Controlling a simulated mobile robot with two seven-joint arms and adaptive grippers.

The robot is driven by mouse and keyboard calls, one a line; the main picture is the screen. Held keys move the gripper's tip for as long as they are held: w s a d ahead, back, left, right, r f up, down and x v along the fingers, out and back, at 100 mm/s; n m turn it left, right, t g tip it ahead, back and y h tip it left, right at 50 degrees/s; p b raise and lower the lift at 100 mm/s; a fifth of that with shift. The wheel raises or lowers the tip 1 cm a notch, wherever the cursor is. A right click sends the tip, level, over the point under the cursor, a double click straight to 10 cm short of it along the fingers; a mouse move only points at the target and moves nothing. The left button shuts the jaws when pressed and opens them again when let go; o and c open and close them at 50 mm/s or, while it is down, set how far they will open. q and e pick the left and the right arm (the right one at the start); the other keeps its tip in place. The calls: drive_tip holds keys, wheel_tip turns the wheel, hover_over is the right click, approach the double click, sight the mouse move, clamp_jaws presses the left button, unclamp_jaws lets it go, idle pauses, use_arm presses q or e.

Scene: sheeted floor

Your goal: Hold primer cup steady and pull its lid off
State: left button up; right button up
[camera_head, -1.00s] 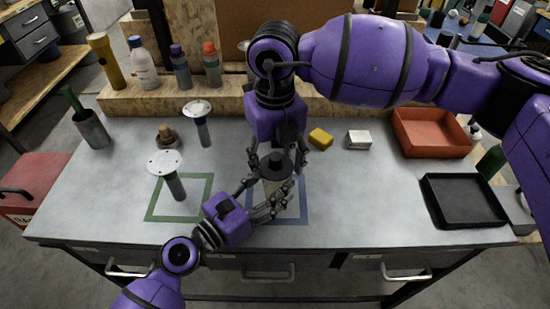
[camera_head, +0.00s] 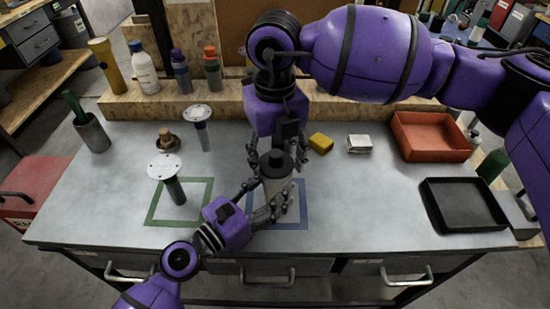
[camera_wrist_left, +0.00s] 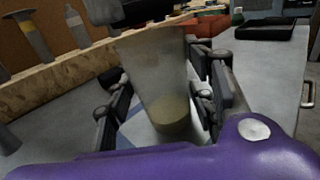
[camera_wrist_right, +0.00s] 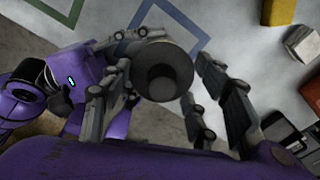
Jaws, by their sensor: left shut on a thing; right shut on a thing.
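The primer cup (camera_head: 277,193) is a pale translucent cup standing upright inside the blue square outline on the bench. In the left wrist view the cup (camera_wrist_left: 155,75) has a brownish layer at its bottom. My left gripper (camera_head: 268,204) is shut around the cup's body, coming in low from the left. The dark round lid (camera_head: 278,167), with a raised knob, is at the cup's top; it also shows in the right wrist view (camera_wrist_right: 165,70). My right gripper (camera_head: 278,160) points down, shut on the lid from both sides. Whether lid and rim are apart is unclear.
Behind are a yellow block (camera_head: 320,143) and a white block (camera_head: 358,144). A red tray (camera_head: 430,138) and a black tray (camera_head: 465,206) sit right. The bench's front is clear.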

sight(275, 153)
drive_tip(key=shift+r, duration=2)
use_arm(q)
drive_tip(key=o, duration=1.8)
drive_tip(key=shift+c, duration=0.2)
drive_tip(key=shift+s+a, duration=0.1)
